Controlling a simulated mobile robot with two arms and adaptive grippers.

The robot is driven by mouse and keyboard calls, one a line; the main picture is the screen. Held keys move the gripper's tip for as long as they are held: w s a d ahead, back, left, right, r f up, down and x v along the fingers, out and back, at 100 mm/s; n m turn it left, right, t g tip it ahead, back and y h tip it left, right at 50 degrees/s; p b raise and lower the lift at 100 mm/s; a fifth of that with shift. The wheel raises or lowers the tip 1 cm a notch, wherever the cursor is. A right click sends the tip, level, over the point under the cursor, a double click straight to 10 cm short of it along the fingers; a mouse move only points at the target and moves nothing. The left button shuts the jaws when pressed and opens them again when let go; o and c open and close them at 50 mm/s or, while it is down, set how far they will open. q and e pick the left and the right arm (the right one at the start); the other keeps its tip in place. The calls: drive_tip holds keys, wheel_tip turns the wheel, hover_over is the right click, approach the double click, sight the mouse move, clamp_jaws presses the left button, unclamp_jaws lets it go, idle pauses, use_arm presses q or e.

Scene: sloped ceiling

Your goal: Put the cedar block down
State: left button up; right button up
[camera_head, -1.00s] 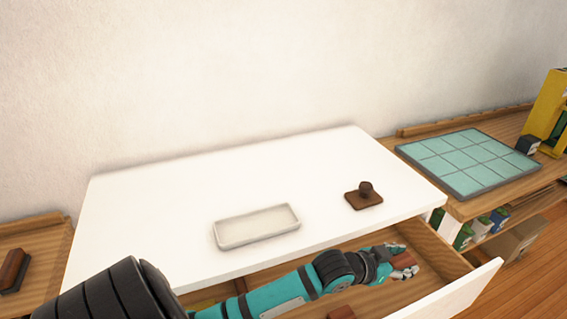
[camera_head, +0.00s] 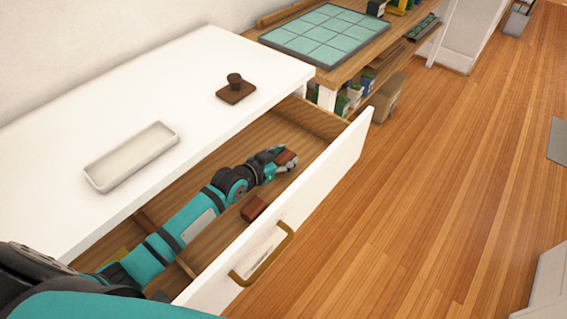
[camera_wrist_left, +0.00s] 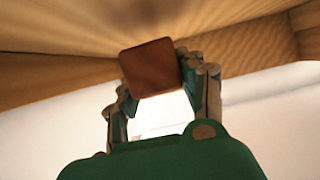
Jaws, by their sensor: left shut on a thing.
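The cedar block (camera_head: 288,157) is a small reddish-brown block at the tips of my left gripper (camera_head: 282,161). The left arm reaches into the open drawer (camera_head: 318,129), and the gripper is over its far part. In the left wrist view the block (camera_wrist_left: 150,68) sits between the fingers of the gripper (camera_wrist_left: 165,85), which is shut on it. The wooden drawer inside shows behind it. I cannot tell whether the block touches the drawer floor. My right gripper is not in view.
A second reddish-brown block (camera_head: 254,208) lies in the drawer near the front panel with its brass handle (camera_head: 263,256). On the white top are a pale tray (camera_head: 133,157) and a brown knobbed piece (camera_head: 236,90). A teal tiled board (camera_head: 323,35) lies on the wooden bench beyond.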

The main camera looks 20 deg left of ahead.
use_arm(q)
wheel_tip(320, 180, down, 3)
drive_tip(key=shift+r, duration=0.15)
